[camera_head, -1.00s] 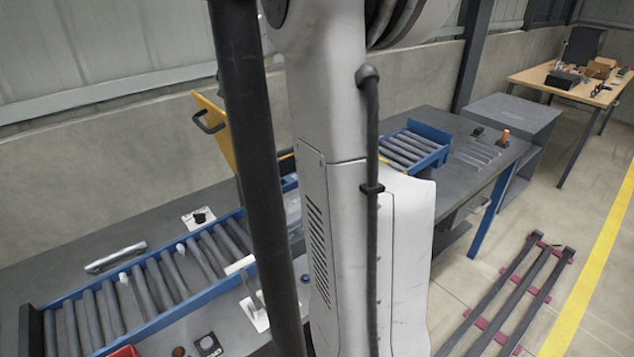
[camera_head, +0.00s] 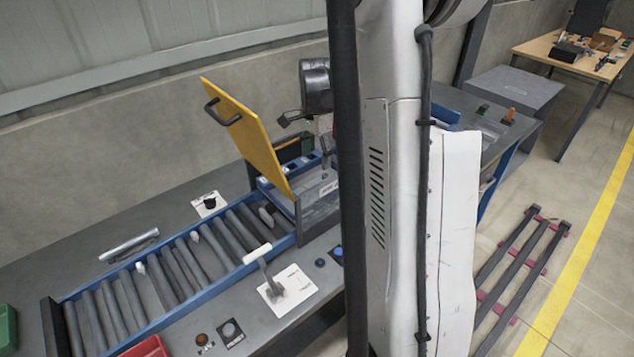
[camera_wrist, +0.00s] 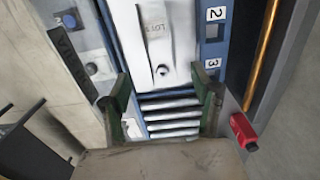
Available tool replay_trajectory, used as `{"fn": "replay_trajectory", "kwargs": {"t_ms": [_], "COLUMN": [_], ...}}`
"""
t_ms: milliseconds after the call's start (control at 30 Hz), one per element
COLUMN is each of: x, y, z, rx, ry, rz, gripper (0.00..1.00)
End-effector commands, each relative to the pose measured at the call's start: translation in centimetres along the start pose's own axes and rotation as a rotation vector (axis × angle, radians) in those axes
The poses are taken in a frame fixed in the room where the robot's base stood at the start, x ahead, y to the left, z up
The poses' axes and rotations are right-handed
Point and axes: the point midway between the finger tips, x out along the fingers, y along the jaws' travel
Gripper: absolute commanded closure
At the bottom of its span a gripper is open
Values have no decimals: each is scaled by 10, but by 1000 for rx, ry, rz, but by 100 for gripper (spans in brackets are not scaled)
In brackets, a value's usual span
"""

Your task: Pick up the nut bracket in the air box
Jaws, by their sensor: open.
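The air box appears to be the dark-sided box (camera_head: 312,205) with its yellow lid (camera_head: 250,135) raised, at the middle of the head view. My gripper (camera_head: 309,133) is open above the box, partly covered by my arm. In the wrist view my gripper (camera_wrist: 165,103) has its two greenish fingers apart, with nothing between them but rollers behind. A pale plate (camera_wrist: 155,40) marked "LOT" with a small dark knob or hole lies beyond the fingertips. I cannot tell whether it is the nut bracket, and no clearer bracket shows in the head view.
A roller conveyor (camera_head: 170,270) with blue rails runs left from the box. A white lever plate (camera_head: 285,290) stands in front. A blue strip numbered 2 and 3 (camera_wrist: 214,40) and a red block (camera_wrist: 242,130) lie right in the wrist view. Floor rails (camera_head: 515,265) lie at right.

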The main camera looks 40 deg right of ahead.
Motion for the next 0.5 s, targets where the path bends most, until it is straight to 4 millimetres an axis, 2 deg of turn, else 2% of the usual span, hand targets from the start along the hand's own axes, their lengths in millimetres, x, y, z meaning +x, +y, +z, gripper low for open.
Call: {"fn": "replay_trajectory", "kwargs": {"t_ms": [100,367,500], "x": [18,34,49], "y": [0,0,1], "z": [0,0,0], "rx": [0,-1,-1], "ry": [0,0,1], "rz": [0,-1,-1], "gripper": [40,40,40]}}
